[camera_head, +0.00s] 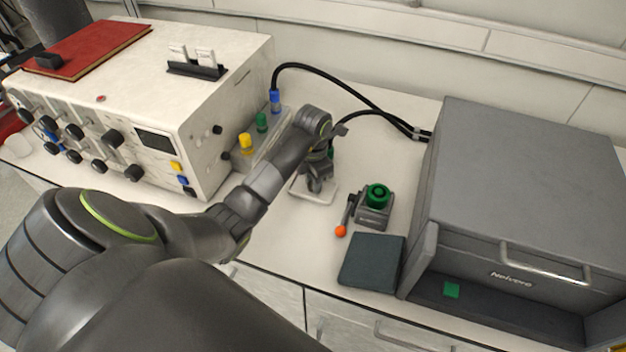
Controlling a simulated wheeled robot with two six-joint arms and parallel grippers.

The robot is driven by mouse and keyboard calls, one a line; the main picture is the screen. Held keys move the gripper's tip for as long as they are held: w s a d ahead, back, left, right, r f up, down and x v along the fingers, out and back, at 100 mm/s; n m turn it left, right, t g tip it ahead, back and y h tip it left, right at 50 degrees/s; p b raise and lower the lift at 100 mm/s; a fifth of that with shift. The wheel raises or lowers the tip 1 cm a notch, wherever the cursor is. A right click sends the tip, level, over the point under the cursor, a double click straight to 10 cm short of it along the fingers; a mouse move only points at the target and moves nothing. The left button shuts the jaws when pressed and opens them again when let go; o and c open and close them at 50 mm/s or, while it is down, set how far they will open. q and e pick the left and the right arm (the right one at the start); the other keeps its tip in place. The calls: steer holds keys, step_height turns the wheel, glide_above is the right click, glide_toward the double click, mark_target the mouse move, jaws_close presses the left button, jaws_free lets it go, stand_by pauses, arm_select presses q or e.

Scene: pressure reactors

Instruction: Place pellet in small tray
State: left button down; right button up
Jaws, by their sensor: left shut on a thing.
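My left arm reaches in from the left, and its left gripper (317,186) points down over the small white tray (327,198) in the middle of the bench. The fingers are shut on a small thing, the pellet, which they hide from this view. The fingertips are over the inside of the tray, low and close to its floor; I cannot tell if they touch it. The tray's rim shows around the gripper. My right gripper is not in view.
A small device with a green round top (377,195) and an orange-tipped lever (341,231) stands right of the tray. A dark flat pad (371,262) and a large grey box (530,170) lie further right. A white control unit (200,85) and black hoses (345,80) bound the left and back.

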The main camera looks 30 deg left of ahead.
arm_select(q)
steer(key=shift+f, duration=0.25)
steer(key=c, duration=1.2)
jaws_free()
steer(key=shift+r, duration=0.1)
steer(key=shift+o, duration=0.2)
steer(key=shift+r, duration=0.1)
